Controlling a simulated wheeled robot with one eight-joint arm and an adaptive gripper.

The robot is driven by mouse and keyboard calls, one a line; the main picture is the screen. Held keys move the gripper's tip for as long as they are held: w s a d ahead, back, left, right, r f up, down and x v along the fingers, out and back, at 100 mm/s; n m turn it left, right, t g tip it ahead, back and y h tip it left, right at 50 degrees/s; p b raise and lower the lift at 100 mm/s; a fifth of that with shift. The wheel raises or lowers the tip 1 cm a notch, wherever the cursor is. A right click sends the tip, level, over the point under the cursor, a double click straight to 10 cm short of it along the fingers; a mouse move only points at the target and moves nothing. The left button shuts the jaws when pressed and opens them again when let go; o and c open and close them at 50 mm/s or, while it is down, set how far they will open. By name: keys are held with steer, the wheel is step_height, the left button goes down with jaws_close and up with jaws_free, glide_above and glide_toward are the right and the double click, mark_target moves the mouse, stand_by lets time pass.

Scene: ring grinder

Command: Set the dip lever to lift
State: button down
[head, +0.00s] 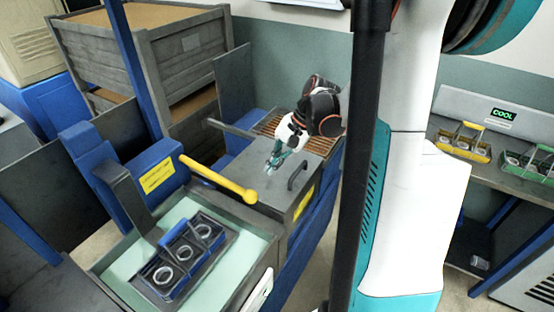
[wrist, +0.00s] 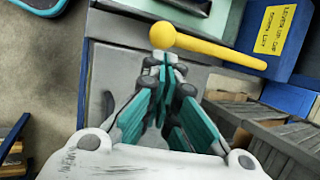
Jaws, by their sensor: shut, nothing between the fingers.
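The dip lever (head: 218,180) is a yellow bar with a ball end, slanting slightly down from the blue post to its ball at the right. In the wrist view the lever (wrist: 215,50) crosses the top, its ball just beyond my fingertips. My gripper (head: 270,165) is shut and empty over the grey cover, behind the ball in the head view. It also shows in the wrist view (wrist: 166,62); whether it touches the ball is unclear. A blue-handled carrier (head: 188,255) with several rings hangs from a dark arm at the pale green tank (head: 130,262).
A grey cover (head: 245,180) with a dark handle (head: 297,175) lies under my gripper. A slatted brown rack (head: 318,143) is behind. A yellow label (head: 157,175) marks the blue post. Carriers (head: 465,143) stand on the right bench by a "COOL" display (head: 503,114).

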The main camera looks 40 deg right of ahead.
steer(key=b+x, duration=0.2)
steer(key=x, duration=0.6)
steer(key=shift+f, duration=0.35)
steer(key=shift+a, duration=0.15)
step_height(320, 180, down, 5)
steer(key=b, duration=0.4)
steer(key=shift+s, duration=0.1)
